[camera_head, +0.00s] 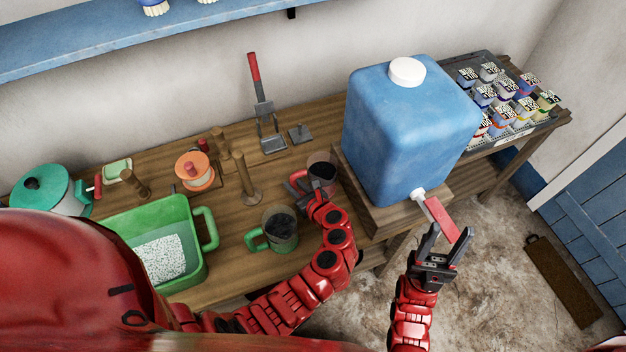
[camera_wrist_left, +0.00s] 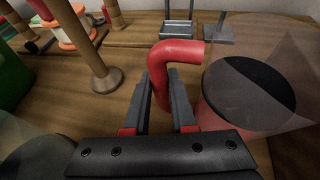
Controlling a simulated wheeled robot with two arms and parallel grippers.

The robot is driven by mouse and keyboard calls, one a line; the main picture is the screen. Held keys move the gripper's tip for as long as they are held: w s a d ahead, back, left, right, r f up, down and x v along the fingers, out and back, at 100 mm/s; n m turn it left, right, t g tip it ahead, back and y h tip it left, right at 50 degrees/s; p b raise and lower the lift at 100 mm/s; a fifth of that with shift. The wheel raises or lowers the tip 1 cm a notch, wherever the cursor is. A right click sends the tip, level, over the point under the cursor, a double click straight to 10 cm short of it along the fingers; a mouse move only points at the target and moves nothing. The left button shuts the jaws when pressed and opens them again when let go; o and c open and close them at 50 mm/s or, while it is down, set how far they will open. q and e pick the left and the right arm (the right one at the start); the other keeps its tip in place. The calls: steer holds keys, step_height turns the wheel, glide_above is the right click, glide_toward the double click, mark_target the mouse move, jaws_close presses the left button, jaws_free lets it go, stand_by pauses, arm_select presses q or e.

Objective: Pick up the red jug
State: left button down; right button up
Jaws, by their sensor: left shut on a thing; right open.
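The red jug (camera_head: 321,166) is a clear vessel with dark contents and a red handle (camera_wrist_left: 180,52). In the head view it is on the wooden table, left of the blue container. My left gripper (camera_head: 311,194) is shut on the red handle, and its two fingers (camera_wrist_left: 172,95) stand on either side of the handle in the left wrist view. I cannot tell whether the jug is lifted clear of the table. My right gripper (camera_head: 446,240) is open, in front of the blue container by its red tap lever (camera_head: 438,212).
A green-handled jug (camera_head: 281,230) stands just left of my left forearm. A green tub (camera_head: 160,230) and a teal pot (camera_head: 46,188) are further left. The big blue container (camera_head: 408,125) rises right of the red jug. A wooden post (camera_head: 246,180) stands behind the green-handled jug.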

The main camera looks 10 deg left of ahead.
mark_target(293, 175)
arm_select(q)
steer(key=shift+s+d, duration=0.1)
steer(key=shift+s, duration=0.05)
steer(key=shift+r, duration=0.15)
step_height(293, 175, up, 9)
steer(key=shift+r+b, duration=0.15)
steer(key=shift+b, duration=0.6)
steer(key=shift+r, duration=0.55)
step_height(293, 175, up, 7)
steer(key=p, duration=0.5)
steer(key=w+a+f+m+t+h+b, duration=0.3)
steer(key=w+f+m+h+b, duration=0.1)
steer(key=w+f+m+b, duration=0.15)
steer(key=f+m+h+b, duration=0.1)
steer(key=h, duration=0.1)
steer(key=s+d+f+m+h+b, duration=0.1)
steer(key=f+b, duration=0.1)
steer(key=d+f+m+t+h+b, duration=0.1)
steer(key=f+h, duration=0.1)
steer(key=shift+s+d+f+m+h, duration=0.1)
steer(key=shift+s+d+m+h, duration=0.05)
steer(key=shift+m+h, duration=0.2)
